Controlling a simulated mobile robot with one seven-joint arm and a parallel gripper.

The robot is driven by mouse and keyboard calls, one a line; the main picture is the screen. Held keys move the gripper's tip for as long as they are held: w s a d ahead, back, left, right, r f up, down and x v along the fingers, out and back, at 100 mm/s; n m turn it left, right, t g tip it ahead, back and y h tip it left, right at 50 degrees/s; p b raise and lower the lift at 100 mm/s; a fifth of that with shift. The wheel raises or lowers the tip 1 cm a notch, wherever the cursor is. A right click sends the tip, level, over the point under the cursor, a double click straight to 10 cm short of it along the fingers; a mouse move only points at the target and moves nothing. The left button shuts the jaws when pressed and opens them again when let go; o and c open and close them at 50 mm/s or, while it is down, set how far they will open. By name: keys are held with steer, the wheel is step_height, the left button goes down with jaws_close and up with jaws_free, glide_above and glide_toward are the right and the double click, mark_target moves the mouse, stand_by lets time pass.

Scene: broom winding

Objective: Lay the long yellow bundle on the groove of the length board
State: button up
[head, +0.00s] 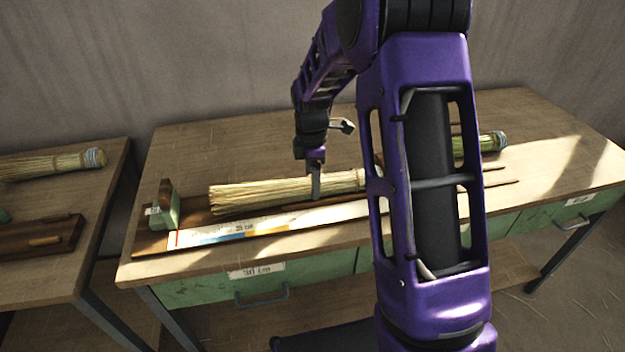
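The long yellow bundle (260,193) of straw lies lengthwise along the back part of the length board (150,243), behind its white and coloured scale strip. Its left end is a little right of the green and brown end block (165,208). My arm hides its right end. My gripper (316,186) points down at the bundle, with one finger across its near side. The other finger is hidden, so I cannot tell whether the gripper is closed on it. I cannot tell whether the bundle rests in the groove or is slightly above it.
A greener bundle (490,143) lies at the back right, partly behind my arm. Thin dark sticks (495,185) lie right of my arm. Another straw bundle (50,163) and a dark wooden tray (60,232) are on the left table. The workbench's right end is clear.

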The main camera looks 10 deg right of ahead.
steer(key=o, duration=0.4)
step_height(320, 180, up, 17)
steer(key=p, duration=0.2)
steer(key=shift+a+r+p, duration=0.1)
steer(key=shift+r+p, duration=0.1)
steer(key=shift+p, duration=0.2)
steer(key=shift+r, duration=0.1)
